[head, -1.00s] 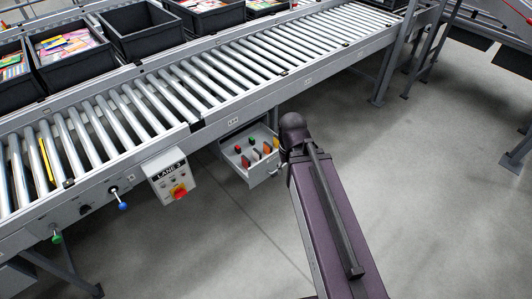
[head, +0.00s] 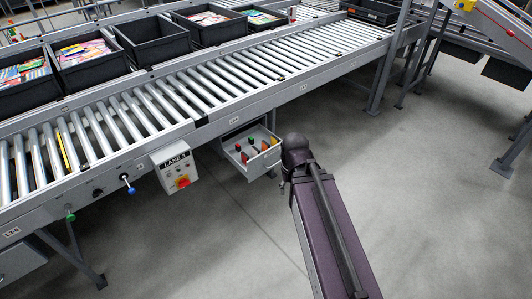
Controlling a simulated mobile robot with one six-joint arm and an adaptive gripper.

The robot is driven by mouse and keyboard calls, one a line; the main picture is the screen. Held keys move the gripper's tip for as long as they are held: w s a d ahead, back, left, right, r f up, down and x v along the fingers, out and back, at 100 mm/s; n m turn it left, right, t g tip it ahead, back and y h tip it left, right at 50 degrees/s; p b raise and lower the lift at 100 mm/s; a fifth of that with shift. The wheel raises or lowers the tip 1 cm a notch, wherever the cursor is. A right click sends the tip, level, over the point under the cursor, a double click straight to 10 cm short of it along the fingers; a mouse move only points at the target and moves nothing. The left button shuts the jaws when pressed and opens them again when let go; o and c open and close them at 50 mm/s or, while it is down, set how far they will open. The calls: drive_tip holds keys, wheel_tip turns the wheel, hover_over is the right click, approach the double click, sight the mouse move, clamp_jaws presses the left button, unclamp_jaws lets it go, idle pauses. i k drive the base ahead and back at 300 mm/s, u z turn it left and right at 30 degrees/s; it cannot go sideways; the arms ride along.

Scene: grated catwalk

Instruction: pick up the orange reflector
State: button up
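A shallow light-grey open drawer (head: 254,170) hangs under the conveyor's near side, left of my arm. Several small pieces stand in it, green, red, orange and yellowish. An orange piece (head: 264,146) stands toward its right side, and an orange-red one (head: 245,157) near its front. At this size I cannot tell which one is the reflector. My arm reaches up from the bottom right, and its dark joint ends just right of the drawer. My gripper cannot be made out; it seems hidden beyond that joint.
A roller conveyor (head: 190,98) crosses above the drawer, with black bins (head: 150,40) behind it. A LANE 3 control box (head: 178,170) with a red knob hangs left of the drawer. Grey support legs (head: 380,85) stand to the right. The floor (head: 430,200) is clear.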

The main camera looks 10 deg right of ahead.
sight(265, 145)
drive_tip(key=u, duration=0.25)
drive_tip(key=i, duration=1.15)
drive_tip(key=z, duration=0.4)
